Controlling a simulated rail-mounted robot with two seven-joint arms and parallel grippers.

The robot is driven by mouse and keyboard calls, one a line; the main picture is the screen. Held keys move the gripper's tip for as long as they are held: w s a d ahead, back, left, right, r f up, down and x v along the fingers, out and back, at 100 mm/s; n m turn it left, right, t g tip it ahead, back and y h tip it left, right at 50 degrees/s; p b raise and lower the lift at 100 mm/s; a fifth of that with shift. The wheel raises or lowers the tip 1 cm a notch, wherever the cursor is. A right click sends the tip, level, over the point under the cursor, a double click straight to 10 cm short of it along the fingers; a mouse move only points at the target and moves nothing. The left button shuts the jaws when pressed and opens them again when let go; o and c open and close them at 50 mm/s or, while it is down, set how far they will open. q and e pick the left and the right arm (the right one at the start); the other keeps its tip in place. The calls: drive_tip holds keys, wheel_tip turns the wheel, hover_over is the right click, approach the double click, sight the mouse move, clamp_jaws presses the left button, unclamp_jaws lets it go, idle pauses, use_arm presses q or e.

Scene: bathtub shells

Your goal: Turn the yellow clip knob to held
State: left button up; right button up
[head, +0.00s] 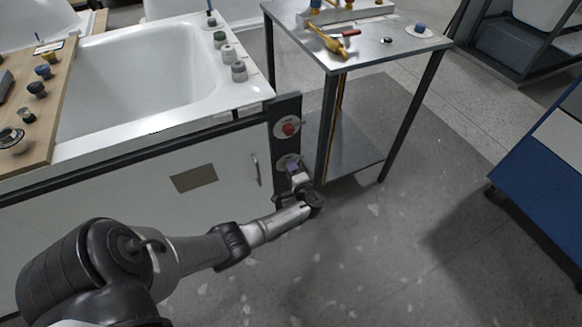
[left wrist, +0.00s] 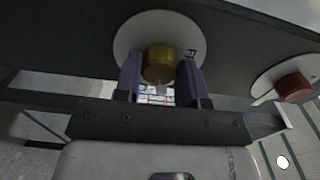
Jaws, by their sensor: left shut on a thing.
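The yellow clip knob (left wrist: 158,64) sits on a round white dial plate (left wrist: 128,38) in the left wrist view. A small dark mark shows on the plate, right of the knob; I cannot read it. My left gripper (left wrist: 160,78) has its purple fingers on either side of the knob, shut on it. In the head view, my left gripper (head: 295,168) is at the lower white dial plate (head: 284,160) on the dark upright panel (head: 287,108), and hides the knob there. My right gripper is in neither view.
A red knob (head: 289,129) on its own plate sits just above on the panel; it also shows in the left wrist view (left wrist: 293,87). The white bathtub (head: 150,75) is left, a metal table (head: 375,48) right. The floor in front is clear.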

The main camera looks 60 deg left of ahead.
use_arm(q)
drive_tip(key=shift+r+m+p, duration=0.1)
drive_tip(key=shift+m+p, duration=0.35)
drive_tip(key=shift+m, duration=1.05)
drive_tip(key=o, duration=0.9)
drive_tip(key=d+p, duration=0.1)
drive_tip(key=d, duration=0.3)
drive_tip(key=s+d+p, duration=0.1)
drive_tip(key=d, duration=0.4)
drive_tip(key=d+p, duration=0.2)
drive_tip(key=d, duration=0.2)
drive_tip(key=shift+s+d, duration=0.2)
drive_tip(key=shift+d, duration=0.2)
